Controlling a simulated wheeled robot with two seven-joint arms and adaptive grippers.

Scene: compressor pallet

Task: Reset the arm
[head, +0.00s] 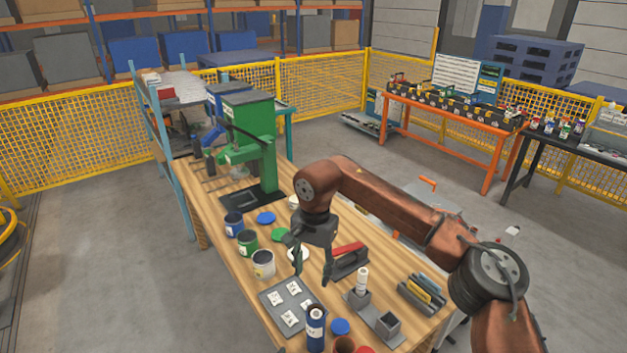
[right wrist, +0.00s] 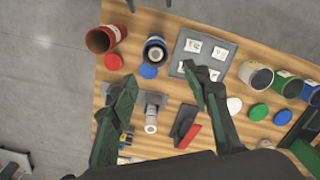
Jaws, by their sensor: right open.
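My right arm (head: 400,205) reaches in from the right over the wooden workbench (head: 215,270). My right gripper (head: 312,276) hangs downward above the bench, its fingers apart and nothing between them. In the right wrist view the two dark green fingers (right wrist: 160,78) are wide apart above the grey holder with a white bottle (right wrist: 151,119) and the red-handled tool (right wrist: 189,134). The gripper appears clear of everything on the bench. My left gripper is in neither view.
Open cans, blue (head: 233,224), green (head: 247,242) and white (head: 264,265), stand along the bench's left edge. A grey tray with cards (head: 273,299), a dark blue can (head: 315,330) and a red can (right wrist: 104,40) are at the near end. A green press (head: 250,130) stands beyond the arm.

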